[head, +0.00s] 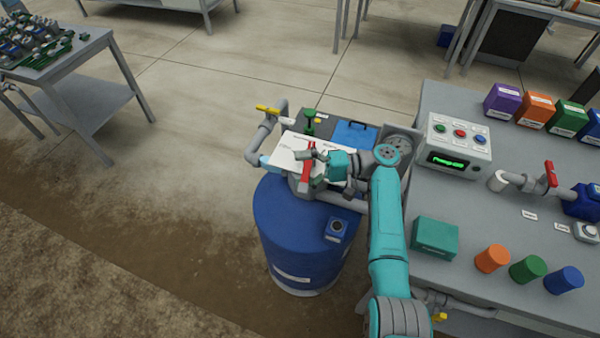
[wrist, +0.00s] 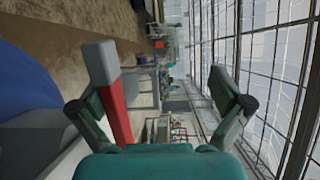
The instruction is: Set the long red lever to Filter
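The long red lever (head: 308,163) stands over the blue tank, in front of a white label plate (head: 288,150). My gripper (head: 316,168) is right beside the lever in the head view, and its fingers partly overlap it. In the wrist view the lever (wrist: 117,108) is a red bar with a grey end, close to the left finger. My gripper (wrist: 155,98) is open there, with its fingers wide apart. I cannot tell whether the left finger touches the lever. The plate's lettering is too small to read, and my gripper hides part of the plate.
The blue tank (head: 300,235) stands below. A yellow-handled valve (head: 268,110) and a green valve (head: 309,122) are behind the plate. A grey bench (head: 465,215) at right carries a button panel (head: 458,145), another red-handled valve (head: 550,175) and coloured containers. Open floor lies left of the tank.

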